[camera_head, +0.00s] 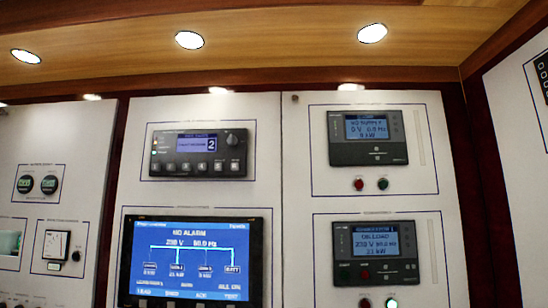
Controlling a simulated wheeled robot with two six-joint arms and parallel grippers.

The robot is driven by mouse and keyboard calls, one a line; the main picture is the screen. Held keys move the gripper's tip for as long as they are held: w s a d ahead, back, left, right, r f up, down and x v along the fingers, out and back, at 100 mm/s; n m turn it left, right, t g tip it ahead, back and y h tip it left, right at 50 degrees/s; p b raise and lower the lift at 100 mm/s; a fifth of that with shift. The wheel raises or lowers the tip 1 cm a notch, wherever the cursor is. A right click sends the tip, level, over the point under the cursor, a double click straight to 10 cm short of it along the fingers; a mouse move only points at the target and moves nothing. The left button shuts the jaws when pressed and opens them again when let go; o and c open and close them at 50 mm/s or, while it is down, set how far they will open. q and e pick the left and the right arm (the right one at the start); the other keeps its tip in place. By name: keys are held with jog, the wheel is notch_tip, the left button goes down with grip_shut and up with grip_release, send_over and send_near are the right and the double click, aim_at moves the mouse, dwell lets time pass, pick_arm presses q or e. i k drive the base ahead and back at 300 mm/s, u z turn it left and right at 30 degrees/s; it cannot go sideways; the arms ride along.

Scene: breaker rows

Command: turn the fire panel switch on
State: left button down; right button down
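I cannot make out a switch labelled as the fire panel switch. A dark panel unit (198,153) with a small blue screen, a row of buttons and a round knob (233,140) is at the upper middle; its label is too small to read. Neither of my grippers shows in the head view.
A large blue display (195,262) reads "NO ALARM" below the dark unit. Two grey controllers with screens, an upper one (368,138) and a lower one (366,252), are at right. Round gauges (37,184) are at left. A wooden ceiling (280,55) with lamps is above.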

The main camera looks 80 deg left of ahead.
aim_at(232, 142)
jog(key=u, duration=2.65)
